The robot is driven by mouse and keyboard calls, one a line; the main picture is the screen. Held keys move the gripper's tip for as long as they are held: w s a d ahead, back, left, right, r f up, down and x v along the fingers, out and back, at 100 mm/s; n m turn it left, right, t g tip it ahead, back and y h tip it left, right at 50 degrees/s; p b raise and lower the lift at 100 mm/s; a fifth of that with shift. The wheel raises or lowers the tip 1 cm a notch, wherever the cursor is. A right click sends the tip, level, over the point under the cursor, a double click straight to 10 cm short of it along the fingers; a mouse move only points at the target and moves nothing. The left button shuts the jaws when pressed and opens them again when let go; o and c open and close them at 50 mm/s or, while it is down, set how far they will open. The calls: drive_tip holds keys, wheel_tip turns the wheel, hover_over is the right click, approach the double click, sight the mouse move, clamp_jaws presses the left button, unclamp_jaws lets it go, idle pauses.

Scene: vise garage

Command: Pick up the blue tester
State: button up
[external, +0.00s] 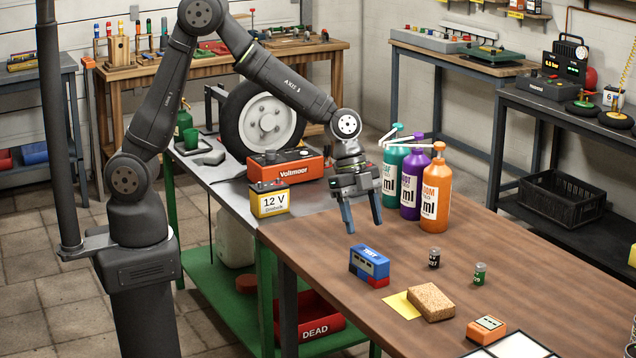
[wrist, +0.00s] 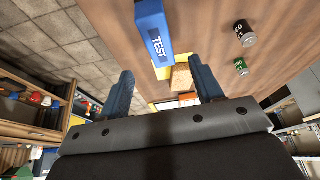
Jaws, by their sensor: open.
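The blue tester (external: 370,262) is a small blue box with a red part at its lower right, standing on the brown wooden table. In the wrist view the tester (wrist: 154,32) shows at the top centre, with "TEST" on its side. My gripper (external: 361,227) is open and empty, above the table and behind the tester in the external view. In the wrist view the two blue fingers of my gripper (wrist: 164,88) are spread wide, and the tester lies beyond them, apart from both.
A sponge (external: 430,302) and yellow note (external: 402,305) lie near the tester. Black (external: 434,258) and green (external: 480,273) cells and an orange box (external: 486,329) are to the right. Pump bottles (external: 410,185), a Voltmoer box (external: 287,168) and a 12 V battery (external: 269,199) stand behind.

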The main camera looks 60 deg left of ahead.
sight(370, 253)
drive_tip(key=x, duration=1)
drive_tip(key=shift+a+f, duration=0.1)
drive_tip(key=shift+f, duration=0.15)
drive_tip(key=c, duration=1.2)
drive_tip(key=shift+o, duration=0.2)
drive_tip(key=shift+r, duration=0.1)
